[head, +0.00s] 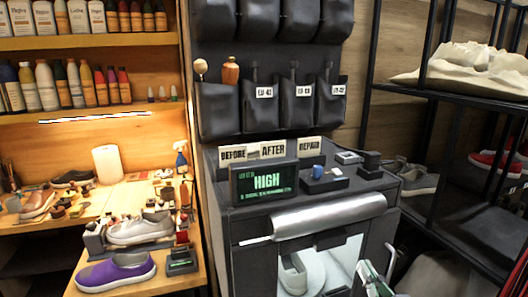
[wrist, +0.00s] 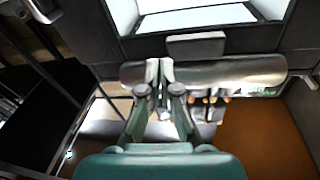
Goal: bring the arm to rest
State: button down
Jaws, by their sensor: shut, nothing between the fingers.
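My gripper (head: 374,277) shows at the bottom of the head view, in front of the lower right of the dark cabinet (head: 232,255). In the wrist view its two fingers (wrist: 160,78) are together and hold nothing. In that view they overlap the silver rounded bar (wrist: 240,73) of the cabinet; I cannot tell whether they touch it. The bar also shows in the head view (head: 325,215). Below it, a pale shoe (head: 292,274) is visible inside the lit cabinet opening.
A lit display (head: 264,183) reading HIGH stands on the cabinet. A purple shoe (head: 115,271) and a grey shoe (head: 140,229) are on the wooden bench at left. A black-framed shelf (head: 450,107) with shoes stands at right.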

jog(key=s+a+f+m+g+h, duration=0.1)
jog(key=s+f+m+g+h, duration=0.15)
jog(key=s+f, duration=1.65)
jog(key=s+a+f+n+g, duration=0.1)
jog(key=s+a+f+n, duration=0.1)
jog(key=s, duration=2)
jog(key=shift+f, duration=0.2)
